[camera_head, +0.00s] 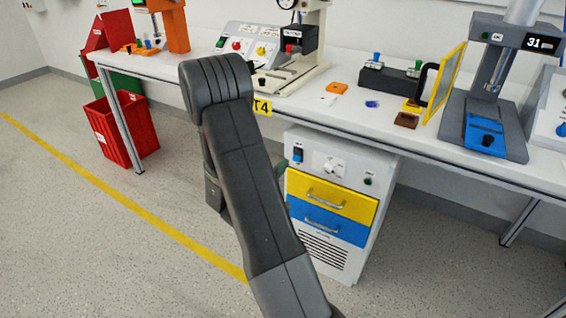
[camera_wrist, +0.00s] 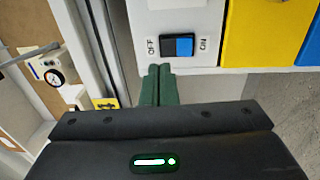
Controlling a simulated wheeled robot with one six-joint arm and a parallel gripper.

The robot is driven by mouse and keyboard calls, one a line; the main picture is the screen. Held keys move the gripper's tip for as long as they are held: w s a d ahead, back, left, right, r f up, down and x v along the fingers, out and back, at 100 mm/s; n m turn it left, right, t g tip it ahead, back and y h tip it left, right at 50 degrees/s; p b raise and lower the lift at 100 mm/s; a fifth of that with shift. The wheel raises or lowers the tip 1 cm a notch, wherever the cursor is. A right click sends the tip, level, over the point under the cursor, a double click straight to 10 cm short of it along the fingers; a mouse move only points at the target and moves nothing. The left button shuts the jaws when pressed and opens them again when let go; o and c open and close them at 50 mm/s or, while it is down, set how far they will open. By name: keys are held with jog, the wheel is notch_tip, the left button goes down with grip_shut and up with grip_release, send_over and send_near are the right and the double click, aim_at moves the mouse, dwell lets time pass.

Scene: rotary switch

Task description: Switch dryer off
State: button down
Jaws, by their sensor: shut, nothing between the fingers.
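The dryer (camera_head: 372,190) is a white cabinet under the table, with a yellow drawer (camera_head: 330,196) above a blue drawer (camera_head: 327,222). Its power switch (camera_head: 298,155) is a rocker at the top left of its front. In the wrist view the switch (camera_wrist: 177,46) sits between the OFF and ON labels, dark on the OFF side and bright blue on the ON side. My gripper (camera_wrist: 161,68) has green fingers shut together and empty, their tips just below the switch in that view. I cannot tell whether they touch the panel. My arm hides most of the gripper in the head view.
The dryer front also has a round white knob (camera_head: 331,168). The white table (camera_head: 330,115) runs above the dryer, with several devices on it. A yellow T4 label (camera_head: 262,107) marks its edge. A red bin (camera_head: 122,130) stands on the floor at left; the floor between is clear.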

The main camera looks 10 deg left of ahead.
jog(key=r+p+v, duration=0.1)
jog(key=v, duration=0.6)
jog(key=shift+s+r, duration=0.25)
jog(key=shift+w, duration=0.1)
